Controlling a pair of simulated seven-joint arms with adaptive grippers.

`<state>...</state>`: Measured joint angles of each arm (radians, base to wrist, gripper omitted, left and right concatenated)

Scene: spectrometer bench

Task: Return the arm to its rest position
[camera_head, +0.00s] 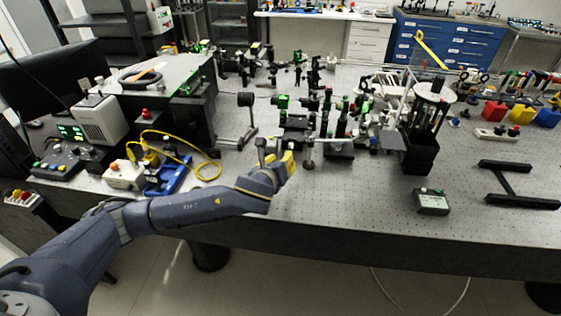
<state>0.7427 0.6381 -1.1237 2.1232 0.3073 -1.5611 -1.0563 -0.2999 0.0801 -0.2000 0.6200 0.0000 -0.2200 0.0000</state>
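My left arm comes in from the lower left and reaches over the front edge of the optical bench (330,220). My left gripper (268,146) is at the end of it, beyond the yellow and blue wrist, near the front of the optics. Its fingers are small and partly hidden by the wrist, so I cannot tell whether they are open or shut. I see nothing clearly held. My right arm and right gripper are not in view.
Optical mounts (325,120) crowd the bench just beyond my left gripper. A yellow cable (207,170) and blue tray (170,177) lie left of it. A black box (431,201) and black H-shaped frame (520,185) stand right. The front middle bench is clear.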

